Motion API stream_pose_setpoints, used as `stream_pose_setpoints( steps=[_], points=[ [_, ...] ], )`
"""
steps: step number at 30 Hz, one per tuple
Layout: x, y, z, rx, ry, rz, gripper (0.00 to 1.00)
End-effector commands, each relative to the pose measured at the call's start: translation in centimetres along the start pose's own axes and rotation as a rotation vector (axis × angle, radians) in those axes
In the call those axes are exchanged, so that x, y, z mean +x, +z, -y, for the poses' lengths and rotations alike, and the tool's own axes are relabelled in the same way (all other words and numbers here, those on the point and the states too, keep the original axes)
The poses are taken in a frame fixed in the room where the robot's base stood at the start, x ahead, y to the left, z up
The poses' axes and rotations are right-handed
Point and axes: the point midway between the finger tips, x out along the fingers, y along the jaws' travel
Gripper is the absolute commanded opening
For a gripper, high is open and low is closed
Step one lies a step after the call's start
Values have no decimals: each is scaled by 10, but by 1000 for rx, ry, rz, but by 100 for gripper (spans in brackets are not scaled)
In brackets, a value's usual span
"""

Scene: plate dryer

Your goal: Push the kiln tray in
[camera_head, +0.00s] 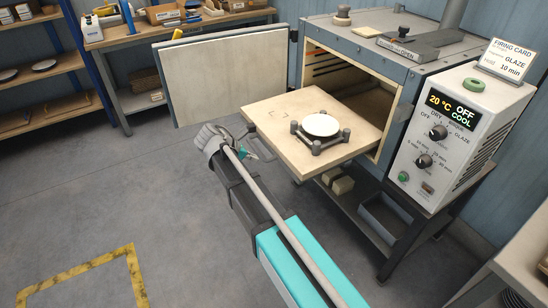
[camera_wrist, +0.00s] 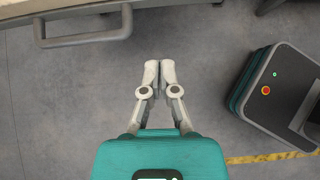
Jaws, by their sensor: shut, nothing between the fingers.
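The kiln tray (camera_head: 275,110) is a pale slab drawn out of the open kiln (camera_head: 400,85). A white plate (camera_head: 320,125) lies on a small dark stand with posts (camera_head: 323,146) on the tray. In the wrist view, a grey bar handle (camera_wrist: 85,40) and part of the tray's edge (camera_wrist: 60,14) show at the upper left. My gripper (camera_wrist: 159,64) is shut and empty, its fingertips together over bare floor to the right of the handle and apart from it. In the head view, my gripper (camera_head: 247,151) is near the tray's near left side, partly hidden by my arm.
The kiln door (camera_head: 220,75) stands open to the left of the tray. The control box (camera_head: 455,135) reads 20 °C, OFF and COOL. Shelves (camera_head: 45,75) and a workbench (camera_head: 185,28) stand at the back left. The floor (camera_head: 110,200) at the left is clear.

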Motion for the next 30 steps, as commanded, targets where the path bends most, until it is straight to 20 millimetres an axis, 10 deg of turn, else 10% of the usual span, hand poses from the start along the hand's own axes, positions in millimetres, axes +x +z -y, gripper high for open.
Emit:
stream_pose_setpoints(
  steps=[17, 30],
  points=[
    [-12, -13, -5, -42, 21, 10, 0],
    [21, -16, -6, -42, 21, 10, 0]
  ],
)
